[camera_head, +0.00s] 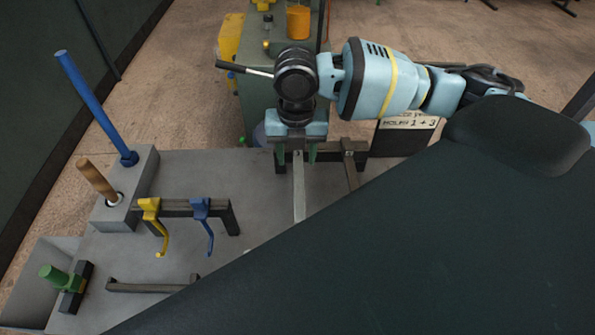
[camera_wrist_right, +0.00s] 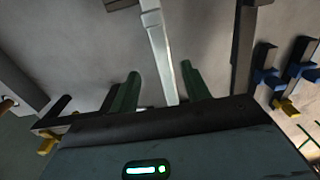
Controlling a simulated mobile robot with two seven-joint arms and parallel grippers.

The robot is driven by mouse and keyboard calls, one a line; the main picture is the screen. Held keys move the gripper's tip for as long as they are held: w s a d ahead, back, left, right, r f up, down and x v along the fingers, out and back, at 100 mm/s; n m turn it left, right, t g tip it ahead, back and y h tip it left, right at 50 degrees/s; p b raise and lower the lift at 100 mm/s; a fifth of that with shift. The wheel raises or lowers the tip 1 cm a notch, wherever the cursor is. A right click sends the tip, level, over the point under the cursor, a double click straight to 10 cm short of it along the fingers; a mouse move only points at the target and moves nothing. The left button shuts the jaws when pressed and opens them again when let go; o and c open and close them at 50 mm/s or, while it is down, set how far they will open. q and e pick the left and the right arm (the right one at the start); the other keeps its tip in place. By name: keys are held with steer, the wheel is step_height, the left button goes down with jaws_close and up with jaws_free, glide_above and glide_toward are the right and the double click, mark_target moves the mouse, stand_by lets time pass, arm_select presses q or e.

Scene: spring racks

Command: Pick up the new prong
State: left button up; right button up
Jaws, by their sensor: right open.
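A pale silver prong (camera_head: 299,190), the brighter of two, points toward me from a dark rack at the table's back edge. I take it for the new prong. A darker, brownish prong (camera_head: 351,172) is to its right. My right gripper (camera_head: 296,157) is over the silver prong, pointing down and open, with one green finger on each side. In the right wrist view the silver prong (camera_wrist_right: 160,50) runs between the two fingers (camera_wrist_right: 161,84), with visible gaps on both sides. The dark prong (camera_wrist_right: 244,45) is outside them. My left gripper is not in view.
A yellow hook (camera_head: 152,222) and a blue hook (camera_head: 203,222) hang on a dark rack. A grey block (camera_head: 145,180) holds a blue rod (camera_head: 95,105) and a wooden rod (camera_head: 97,180). A green peg (camera_head: 56,277) and a dark bar (camera_head: 150,286) are near left. A sign (camera_head: 408,122) stands behind.

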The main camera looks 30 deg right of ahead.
mark_target(298, 171)
steer(key=shift+w+f, duration=0.1)
steer(key=shift+f, duration=0.3)
steer(key=shift+d+f, duration=0.15)
steer(key=shift+f, duration=1.15)
steer(key=shift+d+f, duration=0.15)
steer(key=shift+f, duration=1.1)
jaws_close()
